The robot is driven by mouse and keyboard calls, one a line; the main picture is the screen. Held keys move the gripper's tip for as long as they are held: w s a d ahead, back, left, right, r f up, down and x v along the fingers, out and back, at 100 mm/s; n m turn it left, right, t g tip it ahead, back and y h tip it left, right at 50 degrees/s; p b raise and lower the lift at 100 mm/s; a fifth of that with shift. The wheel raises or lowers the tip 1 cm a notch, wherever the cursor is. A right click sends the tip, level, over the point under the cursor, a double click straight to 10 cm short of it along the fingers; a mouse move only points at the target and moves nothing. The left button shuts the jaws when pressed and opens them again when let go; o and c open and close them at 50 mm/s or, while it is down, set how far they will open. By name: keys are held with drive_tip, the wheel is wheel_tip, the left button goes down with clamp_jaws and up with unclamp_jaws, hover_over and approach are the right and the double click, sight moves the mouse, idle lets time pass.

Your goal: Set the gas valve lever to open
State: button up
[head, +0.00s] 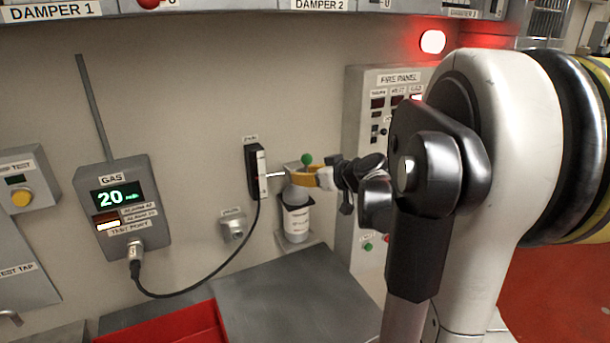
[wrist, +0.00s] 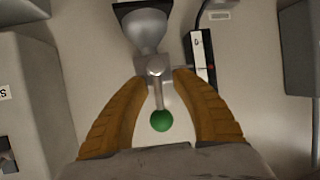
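The lever with a green ball knob (head: 306,159) sits on a metal valve (head: 296,172) above a grey bottle (head: 297,218) at the wall. In the wrist view the silver lever runs from the valve body (wrist: 154,66) down to the green knob (wrist: 160,121). My gripper (head: 312,178) is at the valve. In the wrist view my gripper's (wrist: 160,80) orange fingers stand apart on either side of the lever, with the knob between them and the tips near the valve body. Gaps show beside the lever; whether a tip touches the valve is unclear.
A black-and-white holder (head: 256,171) is close left of the valve; its cable runs to the gas detector (head: 124,207), which reads 20. The fire panel (head: 378,130) stands to the right, under a lit red lamp (head: 433,41). A grey bench (head: 300,295) and red tray (head: 180,330) lie below.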

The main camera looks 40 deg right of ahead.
drive_tip(key=v, duration=1.2)
drive_tip(key=shift+f, duration=0.1)
drive_tip(key=s+a+f+g+y+b, duration=0.1)
drive_tip(key=a+f+g+b, duration=0.1)
drive_tip(key=a+f, duration=0.45)
drive_tip(key=s+a+f+g+b, duration=0.2)
drive_tip(key=a+f+b, duration=0.15)
drive_tip(key=a, duration=0.65)
drive_tip(key=s+a+f+g+y+b, duration=0.1)
drive_tip(key=a+f+b, duration=0.1)
drive_tip(key=a+f, duration=0.5)
drive_tip(key=s+a+f+g+h+b, duration=0.1)
drive_tip(key=s+a+f+b, duration=0.1)
drive_tip(key=s+a+f, duration=0.2)
drive_tip(key=s+a, duration=0.1)
drive_tip(key=a, duration=0.2)
drive_tip(key=shift+s, duration=0.35)
